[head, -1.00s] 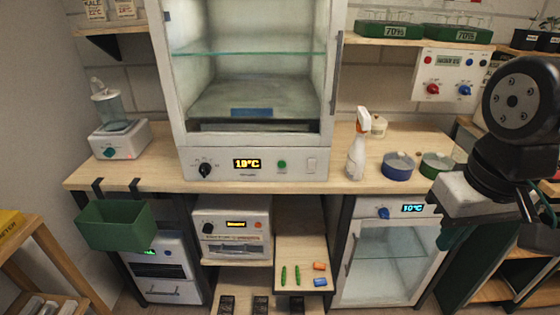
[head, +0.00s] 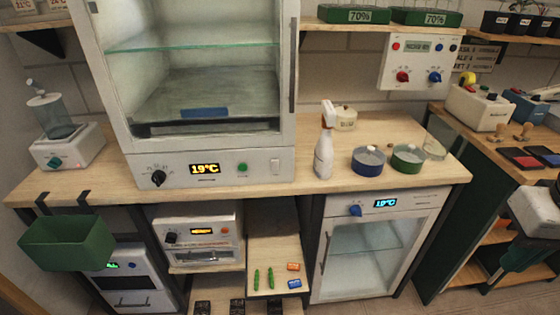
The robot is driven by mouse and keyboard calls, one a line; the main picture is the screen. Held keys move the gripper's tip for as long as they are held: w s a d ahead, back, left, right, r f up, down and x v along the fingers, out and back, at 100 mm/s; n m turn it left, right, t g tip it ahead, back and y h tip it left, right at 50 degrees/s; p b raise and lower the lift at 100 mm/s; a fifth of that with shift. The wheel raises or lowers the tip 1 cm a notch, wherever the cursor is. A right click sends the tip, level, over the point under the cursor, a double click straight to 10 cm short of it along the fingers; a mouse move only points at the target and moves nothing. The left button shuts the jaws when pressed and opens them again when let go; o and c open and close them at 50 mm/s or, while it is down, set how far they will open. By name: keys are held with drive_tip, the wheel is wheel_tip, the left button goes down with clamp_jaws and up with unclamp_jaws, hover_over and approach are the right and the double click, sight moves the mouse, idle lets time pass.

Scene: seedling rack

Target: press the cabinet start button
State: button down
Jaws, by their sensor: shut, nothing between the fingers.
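The large white cabinet (head: 110,85) stands on the wooden bench, with its glass-shelved inside in view. Its lower front panel has a black knob (head: 158,178), a lit yellow display (head: 205,169) that seems to read 19°C, a round green button (head: 242,168) and a pale switch (head: 275,167). The button carries no label that I can read. My gripper (head: 518,256) is at the right edge, partly cut off by the frame, with dark green fingers below a pale grey body. It is shut, empty and well to the right of the cabinet, apart from the button.
A spray bottle (head: 324,145), a blue round dish (head: 368,160) and a green round dish (head: 407,158) stand right of the cabinet. A green bin (head: 68,244) hangs at the bench's left front. A lower glass-door unit (head: 365,245) stands under the bench. Bare bench top lies along the front.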

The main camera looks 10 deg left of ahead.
drive_tip(key=shift+d, duration=0.2)
drive_tip(key=w+a+f+n+t+y, duration=0.1)
drive_tip(key=w+a+f+n+t, duration=0.15)
drive_tip(key=w+a, duration=0.45)
drive_tip(key=w+a+f+n+t+y, duration=0.1)
drive_tip(key=w+a+f+n+t, duration=0.2)
drive_tip(key=w, duration=0.7)
drive_tip(key=w+a+f+n+t+y, duration=0.1)
drive_tip(key=w+a+f+n+t, duration=0.1)
drive_tip(key=w+a+n, duration=0.55)
drive_tip(key=s+a+f+n+y, duration=0.1)
drive_tip(key=a+f+n+y, duration=0.2)
drive_tip(key=a, duration=0.5)
drive_tip(key=s+a+f+n+y, duration=0.1)
drive_tip(key=a+f+n+y, duration=0.1)
drive_tip(key=a+y, duration=0.3)
drive_tip(key=s+a+f+n+y, duration=0.1)
drive_tip(key=a+f+n+y, duration=0.2)
drive_tip(key=a, duration=0.8)
drive_tip(key=shift+s+a+f+n+y, duration=0.2)
drive_tip(key=shift+a+f+n+y, duration=0.15)
drive_tip(key=shift+f, duration=0.25)
